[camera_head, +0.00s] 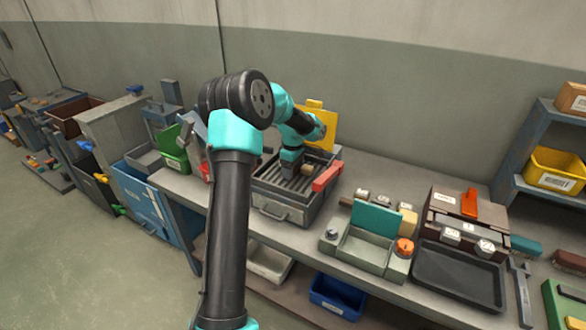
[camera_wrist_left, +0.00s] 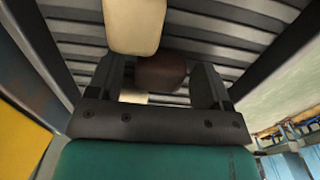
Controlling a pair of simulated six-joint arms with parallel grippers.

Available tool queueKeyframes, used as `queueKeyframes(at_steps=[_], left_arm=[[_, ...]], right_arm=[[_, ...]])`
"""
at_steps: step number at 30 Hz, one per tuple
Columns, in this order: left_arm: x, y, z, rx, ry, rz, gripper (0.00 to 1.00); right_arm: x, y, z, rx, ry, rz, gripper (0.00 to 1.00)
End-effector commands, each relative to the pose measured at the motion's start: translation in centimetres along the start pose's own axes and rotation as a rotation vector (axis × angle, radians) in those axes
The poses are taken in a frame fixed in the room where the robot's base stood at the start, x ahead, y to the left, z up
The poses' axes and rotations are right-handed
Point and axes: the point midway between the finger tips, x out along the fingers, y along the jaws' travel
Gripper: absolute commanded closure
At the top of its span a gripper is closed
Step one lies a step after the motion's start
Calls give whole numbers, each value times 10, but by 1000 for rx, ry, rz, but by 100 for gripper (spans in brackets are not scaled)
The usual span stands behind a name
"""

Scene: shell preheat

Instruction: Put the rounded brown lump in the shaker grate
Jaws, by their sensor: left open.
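The shaker grate (camera_head: 270,183) is a dark slatted tray in a grey box on the bench. Its slats (camera_wrist_left: 235,48) fill the left wrist view. My left gripper (camera_head: 290,168) is over the grate, pointing down, with its fingers open. In the left wrist view, the rounded brown lump (camera_wrist_left: 161,75) is between the two open fingers (camera_wrist_left: 158,92), against the slats. The lump is hidden by the gripper in the head view. My right gripper is not in view.
A tan block (camera_wrist_left: 133,25) is beside the lump, and it also shows in the head view (camera_head: 308,169). A red-orange handle (camera_head: 327,177) is at the grate's right edge. A yellow panel (camera_head: 320,125) stands behind. A green-lidded box (camera_head: 375,217) is to the right.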

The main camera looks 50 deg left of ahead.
Motion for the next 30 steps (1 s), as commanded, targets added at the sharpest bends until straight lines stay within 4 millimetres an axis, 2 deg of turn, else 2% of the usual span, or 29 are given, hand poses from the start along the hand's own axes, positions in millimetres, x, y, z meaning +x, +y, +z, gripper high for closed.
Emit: queueKeyframes(at_steps=[5,11,24,30], left_arm=[[-2,0,0,0,0,1,27],[-19,1,0,-1,0,3,27],[-98,0,0,-1,0,4,27],[-119,0,0,0,0,1,27]], right_arm=[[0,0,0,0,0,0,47],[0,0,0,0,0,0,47],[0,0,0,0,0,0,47],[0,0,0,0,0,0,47]])
